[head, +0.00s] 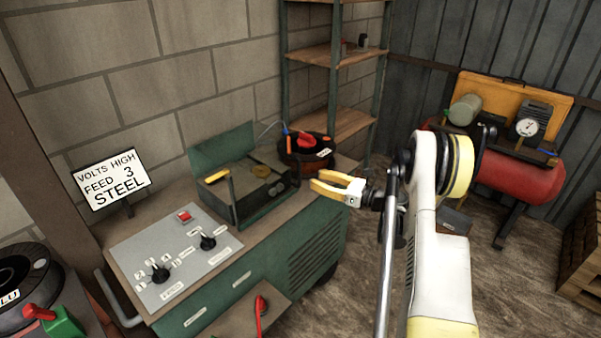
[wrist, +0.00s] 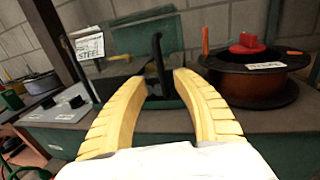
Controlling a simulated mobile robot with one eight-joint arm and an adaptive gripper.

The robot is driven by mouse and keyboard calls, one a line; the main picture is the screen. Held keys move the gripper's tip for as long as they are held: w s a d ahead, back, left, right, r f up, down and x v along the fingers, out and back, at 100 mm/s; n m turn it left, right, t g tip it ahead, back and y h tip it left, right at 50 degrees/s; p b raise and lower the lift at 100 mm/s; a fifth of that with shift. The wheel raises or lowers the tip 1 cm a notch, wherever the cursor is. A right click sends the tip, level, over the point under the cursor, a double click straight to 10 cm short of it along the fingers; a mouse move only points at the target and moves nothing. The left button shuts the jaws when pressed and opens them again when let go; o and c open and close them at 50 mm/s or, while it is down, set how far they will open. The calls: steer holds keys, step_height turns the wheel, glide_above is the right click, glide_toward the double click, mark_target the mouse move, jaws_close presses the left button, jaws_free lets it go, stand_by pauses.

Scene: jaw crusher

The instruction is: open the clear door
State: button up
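My gripper (head: 318,187) is over the right end of the green bench in the head view, to the right of an open-topped dark box (head: 262,205). Its yellow fingers are apart and nothing shows held between them. In the wrist view my gripper (wrist: 160,82) points at a dark upright bar (wrist: 159,62), which shows between and beyond the fingertips; I cannot tell contact. A green panel (head: 218,148) stands upright behind the box, and the same panel (wrist: 140,36) shows in the wrist view. I cannot clearly pick out the clear door; a see-through surface is not distinct.
A brown reel with a red hub (head: 306,150) sits behind my gripper on the bench. A control panel with knobs (head: 175,255) and a sign reading STEEL (head: 110,178) are at left. Shelves (head: 335,55) and a red tank (head: 520,175) stand beyond.

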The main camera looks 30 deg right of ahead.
mark_target(300, 173)
steer(key=b+x, duration=0.1)
steer(key=x, duration=0.5)
steer(key=shift+w+a+f+b, duration=0.1)
steer(key=shift+w+a+b, duration=0.05)
steer(key=shift+b, duration=0.15)
steer(key=shift+w+a, duration=0.25)
steer(key=shift+w, duration=0.35)
jaws_close()
